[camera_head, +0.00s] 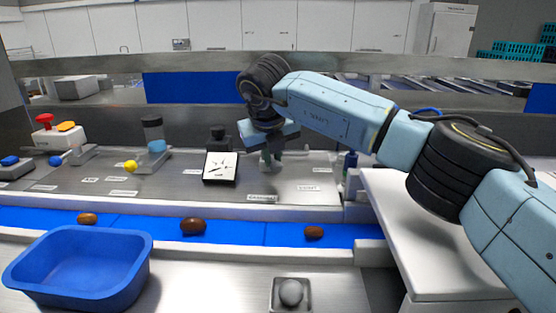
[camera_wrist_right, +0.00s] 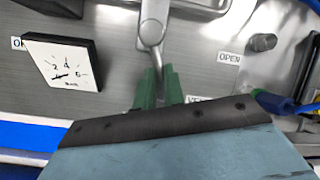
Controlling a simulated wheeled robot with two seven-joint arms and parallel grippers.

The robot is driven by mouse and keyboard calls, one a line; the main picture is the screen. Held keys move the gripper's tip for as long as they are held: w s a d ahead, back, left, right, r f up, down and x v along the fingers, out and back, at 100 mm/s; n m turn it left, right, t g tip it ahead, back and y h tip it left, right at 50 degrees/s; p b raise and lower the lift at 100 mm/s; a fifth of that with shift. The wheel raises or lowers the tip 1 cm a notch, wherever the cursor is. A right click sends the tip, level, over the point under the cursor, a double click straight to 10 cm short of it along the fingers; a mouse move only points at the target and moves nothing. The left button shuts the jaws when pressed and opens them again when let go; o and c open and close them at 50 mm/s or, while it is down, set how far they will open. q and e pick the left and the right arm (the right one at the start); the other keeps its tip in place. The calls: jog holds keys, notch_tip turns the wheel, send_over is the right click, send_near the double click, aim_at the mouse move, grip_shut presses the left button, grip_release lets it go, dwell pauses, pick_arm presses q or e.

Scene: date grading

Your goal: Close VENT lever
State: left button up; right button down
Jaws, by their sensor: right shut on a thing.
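The VENT lever (camera_wrist_right: 152,35) is a bare metal handle in the right wrist view, running from its pivot at the top edge down between my green fingertips. My right gripper (camera_wrist_right: 158,88) is shut on the lower end of this lever. A label starting with "VE" (camera_wrist_right: 197,100) is partly hidden by the gripper body, and an OPEN label (camera_wrist_right: 229,58) lies to the right of the lever. In the head view my right gripper (camera_head: 271,159) is low at the metal panel, right of the gauge, and hides most of the lever. My left gripper is not in view.
A square gauge (camera_head: 220,167) stands close left of the gripper; it also shows in the wrist view (camera_wrist_right: 62,62). In front are a blue belt (camera_head: 265,233) with several dates and a blue tub (camera_head: 80,270).

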jog(key=shift+s+a+f+m+g+h+p, duration=0.1)
jog(key=shift+a+f+m+g+h+p, duration=0.2)
jog(key=shift+m, duration=0.35)
jog(key=shift+s+a+r+m+g+h+p, duration=0.1)
jog(key=shift+a+m+h, duration=0.25)
jog(key=shift+m, duration=0.35)
jog(key=shift+a+f+m+g+h+p, duration=0.15)
jog(key=shift+a+f+m+h, duration=0.2)
jog(key=shift+m, duration=0.3)
jog(key=shift+a+r, duration=0.15)
jog(key=c, duration=1.7)
grip_release()
jog(key=o, duration=0.4)
jog(key=shift+s+r, duration=0.15)
jog(key=shift+r, duration=0.1)
jog(key=shift+r, duration=0.25)
jog(key=v, duration=1.2)
jog(key=shift+s+r+b, duration=0.25)
jog(key=shift+r+b, duration=0.1)
jog(key=shift+b, duration=0.05)
